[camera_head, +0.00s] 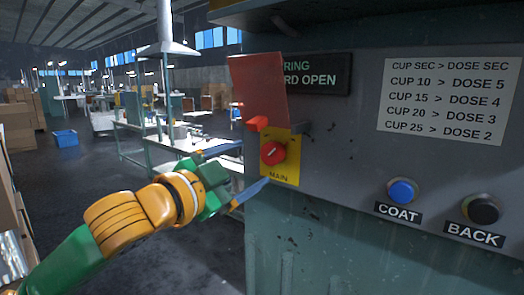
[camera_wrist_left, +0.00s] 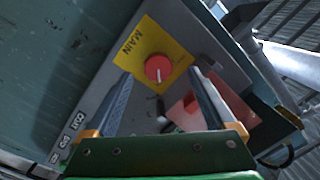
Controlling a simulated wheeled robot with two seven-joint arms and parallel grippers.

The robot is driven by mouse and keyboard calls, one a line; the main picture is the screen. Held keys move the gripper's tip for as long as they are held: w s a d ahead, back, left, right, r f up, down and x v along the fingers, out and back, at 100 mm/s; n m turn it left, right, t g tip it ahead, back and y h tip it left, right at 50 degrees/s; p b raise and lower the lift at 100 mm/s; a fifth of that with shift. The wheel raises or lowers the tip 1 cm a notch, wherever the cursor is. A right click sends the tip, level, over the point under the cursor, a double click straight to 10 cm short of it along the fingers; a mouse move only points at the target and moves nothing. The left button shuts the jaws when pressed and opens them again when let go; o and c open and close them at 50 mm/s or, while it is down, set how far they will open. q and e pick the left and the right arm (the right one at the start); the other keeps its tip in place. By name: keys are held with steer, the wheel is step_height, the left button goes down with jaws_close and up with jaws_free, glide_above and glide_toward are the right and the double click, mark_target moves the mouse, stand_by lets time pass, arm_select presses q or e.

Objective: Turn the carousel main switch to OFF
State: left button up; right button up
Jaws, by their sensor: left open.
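The main switch is a round red knob (camera_head: 273,153) on a yellow plate (camera_head: 281,177) marked MAIN, at the left end of the grey panel. In the left wrist view the knob (camera_wrist_left: 158,68) shows a short pale mark on its face; I cannot read any ON or OFF lettering. A translucent red cover (camera_head: 258,88) stands raised above the plate. My left gripper (camera_head: 254,164) is open and empty, to the left of the switch. In the left wrist view its two fingers (camera_wrist_left: 160,73) frame the knob, apparently without touching it. My right gripper is out of view.
A blue COAT button (camera_head: 402,191) and a black BACK button (camera_head: 483,210) sit to the right on the panel. A dose chart (camera_head: 446,100) and a dark sign (camera_head: 318,75) are above. Free floor and workbenches lie behind my left arm.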

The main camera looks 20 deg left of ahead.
mark_target(269, 156)
arm_select(q)
steer(key=w+d, duration=0.1)
steer(key=w+p, duration=0.1)
steer(key=w, duration=0.1)
steer(key=w+d+p, duration=0.1)
steer(key=shift+w+d+r, duration=0.25)
steer(key=shift+w+d, duration=0.1)
steer(key=shift+w+a+f, duration=0.1)
steer(key=shift+w+f, duration=0.05)
steer(key=shift+w, duration=0.1)
steer(key=shift+a, duration=0.1)
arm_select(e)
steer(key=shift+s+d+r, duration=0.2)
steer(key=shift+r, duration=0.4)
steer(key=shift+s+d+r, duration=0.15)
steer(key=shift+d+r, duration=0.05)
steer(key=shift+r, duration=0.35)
arm_select(q)
steer(key=shift+s, duration=0.1)
steer(key=c, duration=1.4)
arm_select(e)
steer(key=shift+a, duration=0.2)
